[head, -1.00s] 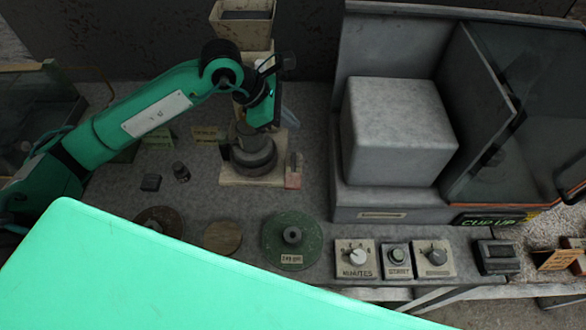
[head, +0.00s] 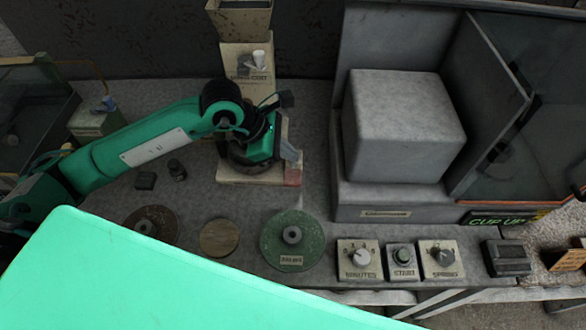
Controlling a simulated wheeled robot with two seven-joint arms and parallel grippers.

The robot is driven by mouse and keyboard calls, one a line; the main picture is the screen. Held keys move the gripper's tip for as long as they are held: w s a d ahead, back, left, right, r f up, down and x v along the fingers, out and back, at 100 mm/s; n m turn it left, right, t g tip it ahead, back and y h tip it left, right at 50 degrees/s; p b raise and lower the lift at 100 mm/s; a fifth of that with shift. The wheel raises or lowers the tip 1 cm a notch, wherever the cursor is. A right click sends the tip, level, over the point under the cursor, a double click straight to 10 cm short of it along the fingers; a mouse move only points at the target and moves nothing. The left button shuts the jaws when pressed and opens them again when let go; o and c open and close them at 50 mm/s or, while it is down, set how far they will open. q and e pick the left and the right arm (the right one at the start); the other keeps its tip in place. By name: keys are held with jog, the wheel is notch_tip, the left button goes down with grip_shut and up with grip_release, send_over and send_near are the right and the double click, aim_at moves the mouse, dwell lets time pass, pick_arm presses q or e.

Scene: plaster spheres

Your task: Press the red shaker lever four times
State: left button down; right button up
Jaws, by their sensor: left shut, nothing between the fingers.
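The shaker (head: 243,172) stands on a pale base at the back of the bench, largely covered by my left arm. A small reddish block, which looks like the shaker lever (head: 293,177), sits at the right front corner of that base. My left gripper (head: 290,154) is over the shaker's right side, shut and empty. Its tips appear just above the reddish block; I cannot tell whether they touch it. The upper part of the lever is hidden. My right gripper is not in view.
A green disc (head: 288,245) with a central knob and a wooden disc (head: 220,238) lie in front. A minutes dial (head: 359,259), a start button (head: 402,259) and another dial (head: 440,258) line the front edge. A large grey block (head: 403,125) in a glass-sided cabinet stands right.

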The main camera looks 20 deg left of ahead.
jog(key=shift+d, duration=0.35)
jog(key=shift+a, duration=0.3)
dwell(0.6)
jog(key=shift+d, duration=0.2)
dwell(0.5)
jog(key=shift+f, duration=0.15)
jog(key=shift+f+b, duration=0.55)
jog(key=shift+b, duration=0.1)
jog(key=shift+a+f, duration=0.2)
